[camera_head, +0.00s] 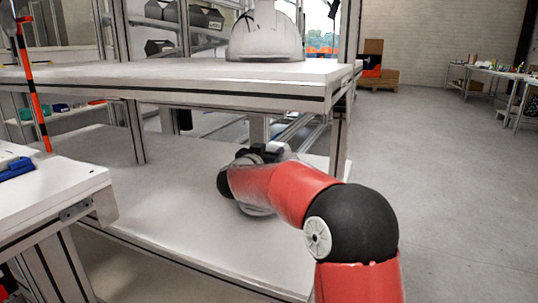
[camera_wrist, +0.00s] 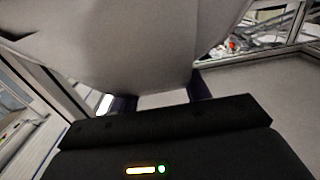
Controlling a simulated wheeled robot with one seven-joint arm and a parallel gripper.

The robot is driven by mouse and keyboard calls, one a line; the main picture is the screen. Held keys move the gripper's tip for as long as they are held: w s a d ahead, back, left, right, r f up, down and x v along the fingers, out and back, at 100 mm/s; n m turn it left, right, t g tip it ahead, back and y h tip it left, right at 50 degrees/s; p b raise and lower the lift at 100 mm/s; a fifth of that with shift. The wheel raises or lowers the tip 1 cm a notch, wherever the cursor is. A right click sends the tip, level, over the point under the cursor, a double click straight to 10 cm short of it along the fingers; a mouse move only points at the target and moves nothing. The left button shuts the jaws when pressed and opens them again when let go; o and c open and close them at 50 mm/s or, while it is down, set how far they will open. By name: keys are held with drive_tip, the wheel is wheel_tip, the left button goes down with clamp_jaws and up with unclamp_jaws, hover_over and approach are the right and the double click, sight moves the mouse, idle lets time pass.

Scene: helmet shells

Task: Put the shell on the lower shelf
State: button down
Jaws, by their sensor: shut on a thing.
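A pale grey-white shell (camera_wrist: 120,45) fills the upper part of the wrist view, close to the camera. My gripper (camera_wrist: 155,98) is shut on its near edge, with a dark finger on each side. In the head view my red and black arm reaches under the upper shelf (camera_head: 180,78), over the white lower shelf (camera_head: 190,215). My gripper and most of the held shell are hidden there behind the arm. I cannot tell whether the shell touches the lower shelf. Another white helmet shell (camera_head: 265,38) stands on the upper shelf.
Metal posts (camera_head: 133,130) hold the shelves. A white table (camera_head: 50,195) with a blue item stands at the left front. An orange and black pole (camera_head: 33,90) rises behind it. The left part of the lower shelf is clear. Open floor (camera_head: 440,180) lies to the right.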

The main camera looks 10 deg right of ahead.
drive_tip(key=shift+r, duration=0.1)
drive_tip(key=c, duration=0.7)
unclamp_jaws()
drive_tip(key=v, duration=1.2)
